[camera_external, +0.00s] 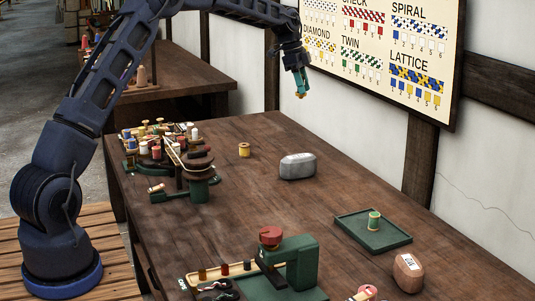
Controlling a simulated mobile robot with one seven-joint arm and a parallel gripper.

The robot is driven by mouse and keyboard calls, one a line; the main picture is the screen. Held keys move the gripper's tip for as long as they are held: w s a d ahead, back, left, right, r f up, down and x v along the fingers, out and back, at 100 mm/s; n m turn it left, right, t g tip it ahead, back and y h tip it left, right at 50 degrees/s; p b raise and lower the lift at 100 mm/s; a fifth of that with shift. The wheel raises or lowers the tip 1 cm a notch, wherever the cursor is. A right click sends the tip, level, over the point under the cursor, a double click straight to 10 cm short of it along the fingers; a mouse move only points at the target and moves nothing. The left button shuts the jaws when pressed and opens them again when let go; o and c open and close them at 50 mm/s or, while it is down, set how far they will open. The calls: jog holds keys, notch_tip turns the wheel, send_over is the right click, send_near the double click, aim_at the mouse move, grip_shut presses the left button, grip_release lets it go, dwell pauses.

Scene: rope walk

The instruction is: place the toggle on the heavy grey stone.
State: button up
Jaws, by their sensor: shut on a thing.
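The heavy grey stone (298,167) lies on the long wooden table, near its middle toward the wall side. My gripper (301,87) points down, high above the far part of the table. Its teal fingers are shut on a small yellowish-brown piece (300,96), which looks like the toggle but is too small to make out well. In the picture the gripper is above the stone and clearly apart from it. The stone's top is bare.
A yellow spool (244,150) stands left of the stone. A crowded group of spools (155,150) fills the left edge. A green tray (374,237), a brownish labelled stone (408,272) and a green device (298,262) are nearer. The table around the grey stone is clear.

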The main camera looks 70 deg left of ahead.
jog(key=shift+a+f, duration=0.15)
jog(key=shift+a, duration=0.1)
notch_tip(320, 180, down, 19)
jog(key=shift+f, duration=0.2)
dwell(0.3)
jog(key=shift+f, duration=0.1)
jog(key=o, duration=1)
